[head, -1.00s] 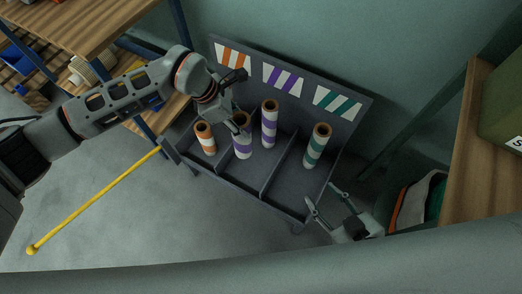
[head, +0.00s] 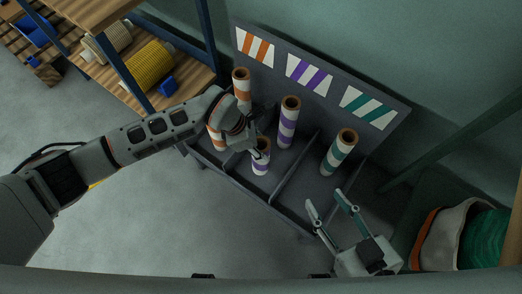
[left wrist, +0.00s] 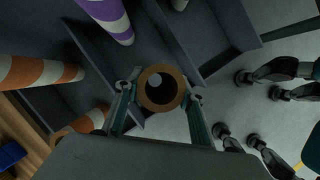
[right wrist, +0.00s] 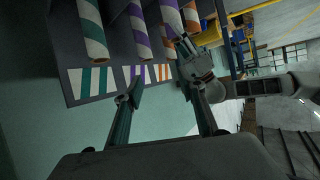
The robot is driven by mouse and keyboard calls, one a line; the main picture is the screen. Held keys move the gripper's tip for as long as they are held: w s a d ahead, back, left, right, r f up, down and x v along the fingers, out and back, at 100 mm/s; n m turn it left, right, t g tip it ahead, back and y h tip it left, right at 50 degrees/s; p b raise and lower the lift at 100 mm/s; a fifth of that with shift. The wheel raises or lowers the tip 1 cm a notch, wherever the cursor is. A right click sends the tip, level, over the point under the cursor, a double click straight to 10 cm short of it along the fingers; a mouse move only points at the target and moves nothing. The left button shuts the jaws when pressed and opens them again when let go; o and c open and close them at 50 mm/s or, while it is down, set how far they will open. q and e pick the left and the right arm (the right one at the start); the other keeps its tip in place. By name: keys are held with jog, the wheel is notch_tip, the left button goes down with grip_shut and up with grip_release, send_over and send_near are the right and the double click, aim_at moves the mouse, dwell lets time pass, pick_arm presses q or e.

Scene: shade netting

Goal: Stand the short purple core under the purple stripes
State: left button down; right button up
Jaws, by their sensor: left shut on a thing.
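The short purple core (head: 261,158), white with purple bands and a brown rim, is upright in my left gripper (head: 256,146), which is shut on it near its top. In the left wrist view its open end (left wrist: 160,88) sits between the fingers. It is in front of the tall purple core (head: 287,124), apart from it. I cannot tell whether its base touches the tray. The purple-striped label (head: 309,73) is the middle one on the back board, behind the tall purple core. My right gripper (head: 326,202) is open and empty at the tray's right front.
The grey tray (head: 292,205) has upright dividers. Orange cores (head: 241,88) stand left, partly behind my arm; a green core (head: 340,151) stands right. Orange (head: 254,45) and green (head: 369,107) labels flank the purple one. A shelf with spools (head: 150,68) is at left.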

pick_arm(q)
notch_tip(320, 180, down, 6)
jog(key=shift+w+r+b, duration=0.1)
jog(key=shift+r+b, duration=0.15)
jog(key=shift+b, duration=0.85)
pick_arm(e)
jog(key=shift+s+a+r+m+y, duration=0.1)
jog(key=shift+a+m+y, duration=0.2)
jog(key=shift+a+m, duration=0.7)
pick_arm(q)
jog(key=shift+f, duration=0.1)
pick_arm(e)
jog(key=shift+a, duration=0.2)
pick_arm(q)
jog(key=c, duration=1.3)
grip_release()
pick_arm(e)
jog(key=shift+s, duration=0.1)
